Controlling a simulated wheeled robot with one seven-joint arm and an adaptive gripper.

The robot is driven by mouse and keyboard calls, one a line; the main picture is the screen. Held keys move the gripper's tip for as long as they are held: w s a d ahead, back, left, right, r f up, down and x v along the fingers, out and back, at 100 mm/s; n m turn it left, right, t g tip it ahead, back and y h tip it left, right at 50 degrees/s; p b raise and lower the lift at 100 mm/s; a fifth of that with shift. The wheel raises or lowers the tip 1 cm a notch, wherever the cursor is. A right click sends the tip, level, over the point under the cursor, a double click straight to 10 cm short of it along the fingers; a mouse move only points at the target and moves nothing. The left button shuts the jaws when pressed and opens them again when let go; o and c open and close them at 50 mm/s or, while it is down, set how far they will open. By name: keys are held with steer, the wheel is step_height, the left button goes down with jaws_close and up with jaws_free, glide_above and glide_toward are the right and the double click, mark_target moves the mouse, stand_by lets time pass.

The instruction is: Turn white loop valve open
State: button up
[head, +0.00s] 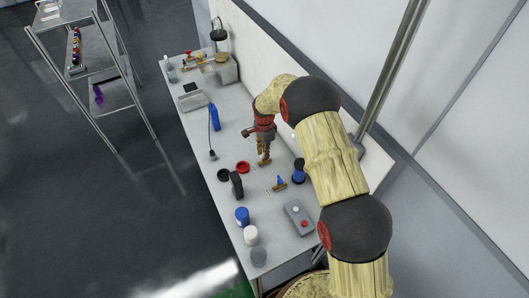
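I cannot make out a white loop valve in the head view; it may be hidden by my arm or too small to tell. A small valve-like piece with a blue handle (279,183) lies on the white bench (222,135), just below and right of my gripper. My gripper (264,161) points down over the middle of the bench, near its surface. Its fingertips are too small to show whether they are open or shut, or whether they touch anything.
Left of my gripper are a red ring (242,167), a dark ring (223,175) and a black upright piece (236,184). A grey button box (299,217), blue jar (242,216) and white jar (251,235) stand nearer. A blue bottle (214,117) stands farther back. A wall borders the right.

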steer(key=shift+o, duration=0.8)
step_height(320, 180, up, 12)
steer(key=shift+f, duration=0.1)
stand_by(0.4)
